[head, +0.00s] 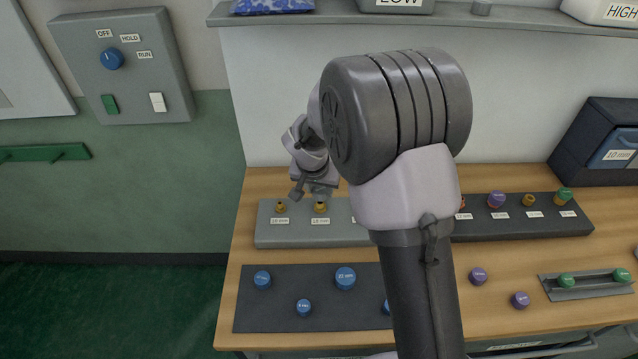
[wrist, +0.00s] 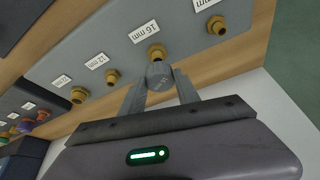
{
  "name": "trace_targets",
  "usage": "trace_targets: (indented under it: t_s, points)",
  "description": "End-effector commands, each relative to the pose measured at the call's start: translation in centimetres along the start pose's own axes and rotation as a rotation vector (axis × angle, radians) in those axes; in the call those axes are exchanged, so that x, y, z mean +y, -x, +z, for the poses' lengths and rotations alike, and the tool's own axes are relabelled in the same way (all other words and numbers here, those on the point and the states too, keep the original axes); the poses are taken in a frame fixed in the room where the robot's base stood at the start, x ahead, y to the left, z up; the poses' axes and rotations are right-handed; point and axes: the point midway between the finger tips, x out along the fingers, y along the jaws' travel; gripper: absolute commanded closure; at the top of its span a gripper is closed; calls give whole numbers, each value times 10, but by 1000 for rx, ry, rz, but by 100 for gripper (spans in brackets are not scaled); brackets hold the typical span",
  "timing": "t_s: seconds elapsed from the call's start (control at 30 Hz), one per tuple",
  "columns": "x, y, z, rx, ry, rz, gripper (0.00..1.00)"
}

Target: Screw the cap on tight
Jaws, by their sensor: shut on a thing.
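My gripper (wrist: 159,82) is shut on a small round grey cap (wrist: 158,73) with a faint marking. The cap is at the brass threaded port (wrist: 156,51) beside the label reading 16 mm. The cap overlaps the port's near edge in the wrist view; I cannot tell whether it is on the thread or just in front of it. In the head view my gripper (head: 317,188) is above the grey block (head: 268,235), over the second brass port (head: 320,208). The held cap cannot be made out there.
Other bare brass ports stand on both sides, one (wrist: 215,25) close to my gripper. A dark mat (head: 260,310) in front holds several blue caps (head: 345,277). Purple caps (head: 478,275) and a tray (head: 590,291) with green caps lie right. My arm hides the block's middle.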

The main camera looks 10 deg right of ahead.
Motion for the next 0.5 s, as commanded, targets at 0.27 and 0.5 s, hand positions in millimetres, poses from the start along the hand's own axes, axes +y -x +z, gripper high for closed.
trace_targets:
  t_s: [0.27,0.5]
  points:
    - [0,-16,7,0,1,0,100]
    - [0,-16,6,0,1,0,100]
